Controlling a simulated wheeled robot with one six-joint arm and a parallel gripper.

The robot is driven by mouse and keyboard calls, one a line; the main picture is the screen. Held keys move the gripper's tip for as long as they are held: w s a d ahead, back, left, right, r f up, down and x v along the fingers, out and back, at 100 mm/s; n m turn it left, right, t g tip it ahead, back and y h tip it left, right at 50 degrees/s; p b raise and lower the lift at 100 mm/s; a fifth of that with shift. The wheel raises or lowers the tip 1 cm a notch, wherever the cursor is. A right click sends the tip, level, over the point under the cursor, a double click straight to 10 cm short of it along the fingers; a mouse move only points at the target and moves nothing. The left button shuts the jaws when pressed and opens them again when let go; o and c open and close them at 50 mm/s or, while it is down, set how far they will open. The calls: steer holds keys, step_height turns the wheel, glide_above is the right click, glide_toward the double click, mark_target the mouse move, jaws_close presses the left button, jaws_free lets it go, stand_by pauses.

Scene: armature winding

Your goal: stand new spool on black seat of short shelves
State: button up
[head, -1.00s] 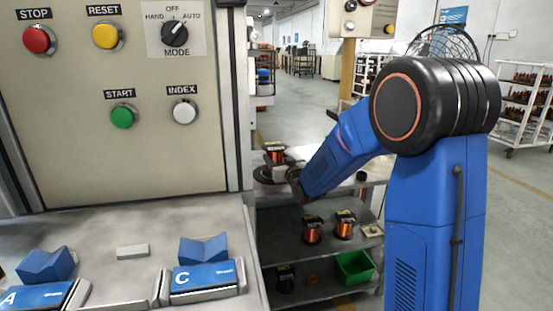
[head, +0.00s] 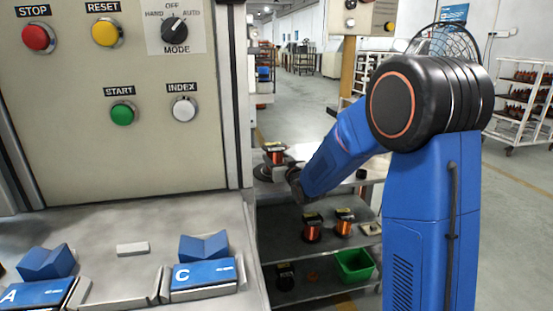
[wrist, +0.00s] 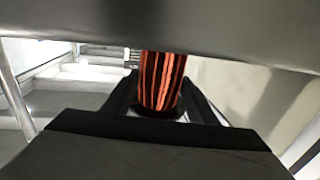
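The new spool (head: 274,154), wound with copper wire and dark-topped, is upright over the top of the short shelves (head: 313,268). The black seat (head: 262,175) shows as a dark round disc just below and left of the spool. My gripper (head: 283,164) reaches in from the right at the spool. In the wrist view the copper winding (wrist: 161,80) stands between my two dark fingers, which lie close against both its sides. My gripper looks shut on it. Whether the spool's base touches the seat cannot be told.
Two copper spools (head: 312,230) (head: 344,225) stand on the middle shelf. A green bin (head: 355,265) and a dark spool (head: 285,277) are on the lowest shelf. The control cabinet (head: 120,150) rises close on the left. Blue V-blocks (head: 204,248) sit on the bench.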

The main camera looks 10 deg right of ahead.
steer(key=o, duration=0.4)
steer(key=shift+r, duration=0.1)
steer(key=s+d+f+g+h, duration=0.1)
steer(key=s+g, duration=0.3)
steer(key=s, duration=1.4)
steer(key=s+d+f+m+g+h, duration=0.1)
steer(key=s+d+f+g, duration=0.1)
steer(key=s, duration=1.6)
steer(key=s+d+f+m+g+h, duration=0.1)
steer(key=s+g, duration=0.6)
steer(key=s, duration=1.1)
steer(key=shift+s+d+f, duration=0.2)
steer(key=shift+d+f, duration=0.1)
steer(key=shift+d, duration=0.4)
steer(key=shift+s+d+f, duration=0.2)
steer(key=shift+d+f, duration=0.05)
steer(key=shift+d, duration=0.4)
